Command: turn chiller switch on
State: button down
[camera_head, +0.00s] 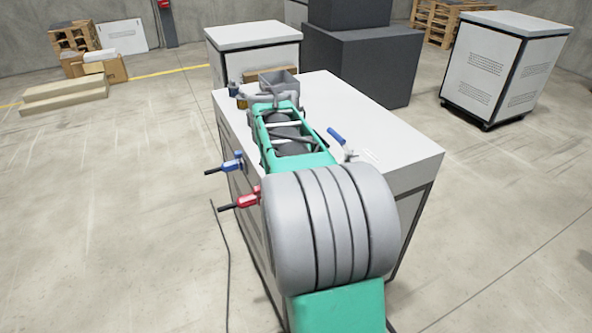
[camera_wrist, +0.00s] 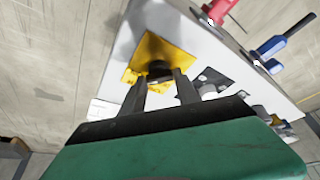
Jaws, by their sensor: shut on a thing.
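The chiller switch shows in the wrist view as a black knob (camera_wrist: 158,68) on a square yellow plate (camera_wrist: 150,50), fixed to a pale panel. My gripper (camera_wrist: 160,80) is shut on the knob, with one dark finger on each side of it. The fingers hide part of the knob, and I cannot tell which way it is turned. In the head view my arm covers much of the cabinet, and the fingertips and switch cannot be made out.
A red-handled valve (camera_head: 247,200) and a blue-handled valve (camera_head: 232,164) stick out from the left side of the white cabinet (camera_head: 400,140). Another blue handle (camera_head: 337,136) stands on its top. Open floor lies to the left.

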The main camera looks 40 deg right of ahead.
jog(key=c, duration=0.9)
grip_release()
jog(key=v, duration=0.8)
jog(key=s+a+f+n+y+p, duration=0.1)
jog(key=s+a+f+n, duration=0.1)
jog(key=a, duration=0.7)
jog(key=s+a+f+n+y+p, duration=0.1)
jog(key=s+a+f+n, duration=0.2)
jog(key=a+n, duration=0.3)
jog(key=s+a+f+n+t+y+p, duration=0.1)
jog(key=s+a+f+n, duration=0.2)
jog(key=a, duration=1)
jog(key=shift+s+n+y+p, duration=0.35)
jog(key=shift+s+n, duration=0.2)
jog(key=shift+n, duration=0.25)
